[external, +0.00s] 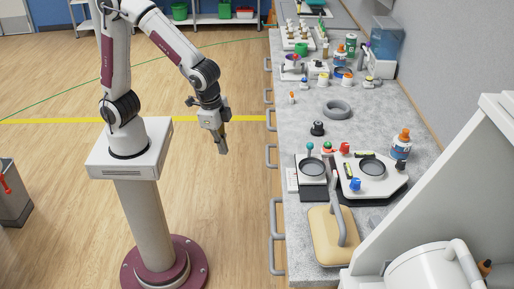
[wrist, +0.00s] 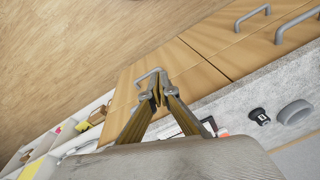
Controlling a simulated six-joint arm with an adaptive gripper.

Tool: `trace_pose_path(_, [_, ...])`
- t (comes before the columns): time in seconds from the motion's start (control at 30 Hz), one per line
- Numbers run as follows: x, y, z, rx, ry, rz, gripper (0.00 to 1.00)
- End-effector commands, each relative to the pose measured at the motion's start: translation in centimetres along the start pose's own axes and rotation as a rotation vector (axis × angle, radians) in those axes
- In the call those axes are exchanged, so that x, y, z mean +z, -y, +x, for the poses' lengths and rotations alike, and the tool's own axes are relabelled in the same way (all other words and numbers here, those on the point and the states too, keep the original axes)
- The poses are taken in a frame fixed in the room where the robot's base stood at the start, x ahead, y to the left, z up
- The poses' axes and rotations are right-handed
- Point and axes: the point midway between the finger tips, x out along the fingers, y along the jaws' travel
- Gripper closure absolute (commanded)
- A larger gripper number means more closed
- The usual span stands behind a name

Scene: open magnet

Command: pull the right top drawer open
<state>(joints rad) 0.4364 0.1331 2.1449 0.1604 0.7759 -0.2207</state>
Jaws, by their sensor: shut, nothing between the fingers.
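My gripper (external: 222,150) hangs pointing down in the open space left of the bench in the external view, with a gap to the bench's handles. In the wrist view its two fingers (wrist: 157,96) converge to a shut tip with nothing between them. Just beyond the tip shows a grey drawer handle (wrist: 150,74) on a wooden front (wrist: 185,70); other handles (wrist: 253,16) sit farther right. In the external view several grey handles line the bench's left side, one at mid-length (external: 270,155). I cannot tell which belongs to the right top drawer. The drawer fronts appear closed.
The grey bench top (external: 300,130) holds a dark ring (external: 337,108), a small black item (external: 317,128), bottles and instruments. A beige pad with a grey arch (external: 335,225) stands at the near end. The wooden floor (external: 230,200) between pedestal and bench is clear.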

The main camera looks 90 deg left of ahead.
Motion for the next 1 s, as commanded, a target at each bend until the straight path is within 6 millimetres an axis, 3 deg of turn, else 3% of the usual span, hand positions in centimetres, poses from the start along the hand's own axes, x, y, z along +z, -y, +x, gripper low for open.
trace_pose_path(0.6, [-8.7, -6.7, 8.4, -0.04, -0.038, -0.042, 1.0])
trace_pose_path(0.83, [-12.1, -8.3, 10.3, -0.036, -0.092, -0.106, 1.0])
trace_pose_path(1.0, [-15.2, -8.9, 9.9, -0.016, -0.164, -0.186, 1.0])
